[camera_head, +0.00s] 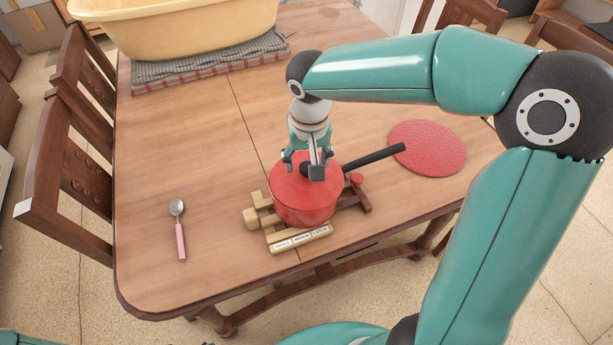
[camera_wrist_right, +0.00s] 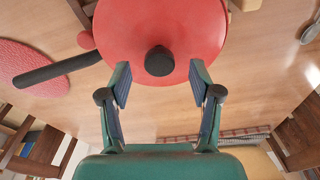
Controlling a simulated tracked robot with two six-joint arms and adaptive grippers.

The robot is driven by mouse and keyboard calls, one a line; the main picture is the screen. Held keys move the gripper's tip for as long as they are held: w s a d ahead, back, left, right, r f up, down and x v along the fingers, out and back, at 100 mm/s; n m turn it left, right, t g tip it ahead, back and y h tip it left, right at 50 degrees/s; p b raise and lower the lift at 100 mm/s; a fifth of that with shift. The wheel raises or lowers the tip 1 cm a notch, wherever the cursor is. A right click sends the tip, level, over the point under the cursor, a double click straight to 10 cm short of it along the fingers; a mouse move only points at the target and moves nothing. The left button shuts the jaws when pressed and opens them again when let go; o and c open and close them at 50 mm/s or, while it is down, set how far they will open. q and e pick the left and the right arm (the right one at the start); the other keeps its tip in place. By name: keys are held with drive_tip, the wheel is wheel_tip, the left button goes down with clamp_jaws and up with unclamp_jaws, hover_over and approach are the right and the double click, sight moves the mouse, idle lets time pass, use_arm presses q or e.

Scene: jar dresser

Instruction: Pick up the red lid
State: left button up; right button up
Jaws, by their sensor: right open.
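The red lid (camera_head: 293,186) sits on a red pot (camera_head: 303,213) near the front of the wooden table. In the right wrist view the lid (camera_wrist_right: 160,25) fills the top middle, with its dark round knob (camera_wrist_right: 159,61) facing the camera. My right gripper (camera_head: 310,168) is above the lid, pointing down. In the wrist view its open fingers (camera_wrist_right: 159,84) are spread at the lid's near edge, with the knob just beyond the fingertips. Nothing is between the fingers. My left gripper is not seen.
The pot stands on a wooden trivet (camera_head: 253,218), its black handle (camera_head: 373,158) pointing right over a round red mat (camera_head: 428,146). A pink-handled spoon (camera_head: 180,240) lies left. A yellow tub (camera_head: 170,28) rests on folded cloth at the back. Table left of the pot is mostly clear.

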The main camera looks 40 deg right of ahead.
drive_tip(key=f, duration=0.3)
drive_tip(key=shift+w+d+f, duration=0.1)
drive_tip(key=shift+w+f, duration=0.05)
drive_tip(key=shift+w, duration=0.05)
clamp_jaws()
